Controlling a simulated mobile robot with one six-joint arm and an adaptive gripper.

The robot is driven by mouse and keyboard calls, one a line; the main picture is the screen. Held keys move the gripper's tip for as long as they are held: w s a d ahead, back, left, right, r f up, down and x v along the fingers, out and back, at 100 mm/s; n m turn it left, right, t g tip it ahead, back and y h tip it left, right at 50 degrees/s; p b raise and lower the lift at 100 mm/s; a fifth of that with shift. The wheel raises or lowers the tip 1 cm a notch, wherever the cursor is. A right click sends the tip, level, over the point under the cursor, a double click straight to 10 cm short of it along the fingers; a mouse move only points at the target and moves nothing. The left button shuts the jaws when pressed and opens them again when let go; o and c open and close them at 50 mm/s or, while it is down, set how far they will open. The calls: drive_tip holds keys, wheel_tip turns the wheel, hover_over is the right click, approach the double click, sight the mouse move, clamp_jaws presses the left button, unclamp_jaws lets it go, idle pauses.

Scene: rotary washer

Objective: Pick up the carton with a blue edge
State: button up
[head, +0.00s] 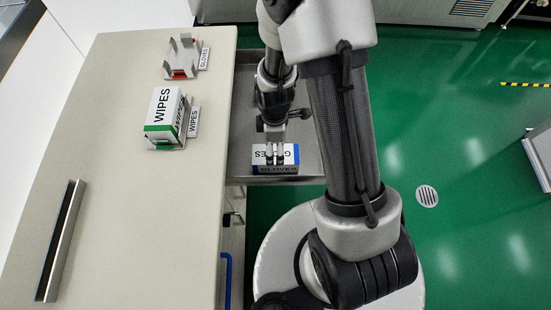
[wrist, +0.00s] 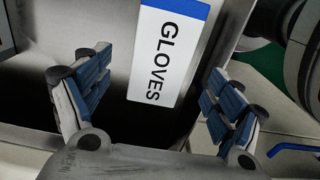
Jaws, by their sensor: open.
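The carton with a blue edge (head: 262,158) is white and marked GLOVES. In the head view it sits on a grey metal surface to the right of the beige counter, its blue edge at the right. In the wrist view the carton (wrist: 165,60) shows its blue edge at the top. My gripper (head: 275,153) overlaps the carton in the head view. In the wrist view my gripper (wrist: 158,100) is open, its blue-padded fingers on either side of the carton's line and apart from it. The carton's top end runs out of the wrist view.
On the beige counter (head: 130,220) stand a green-edged WIPES carton (head: 162,108) in a holder and an empty holder with red marks (head: 180,60) labelled GLOVES. A dark metal bar (head: 62,240) lies at the left. The grey metal surface (head: 243,100) around the carton is mostly clear.

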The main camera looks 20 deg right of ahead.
sight(275, 154)
wheel_tip(275, 154, down, 8)
drive_tip(key=b, duration=0.3)
drive_tip(key=shift+s+d+f, duration=0.1)
drive_tip(key=shift+s+f, duration=0.05)
drive_tip(key=shift+f, duration=0.05)
drive_tip(key=shift+c, duration=0.3)
drive_tip(key=c, duration=1.3)
drive_tip(key=shift+r, duration=0.15)
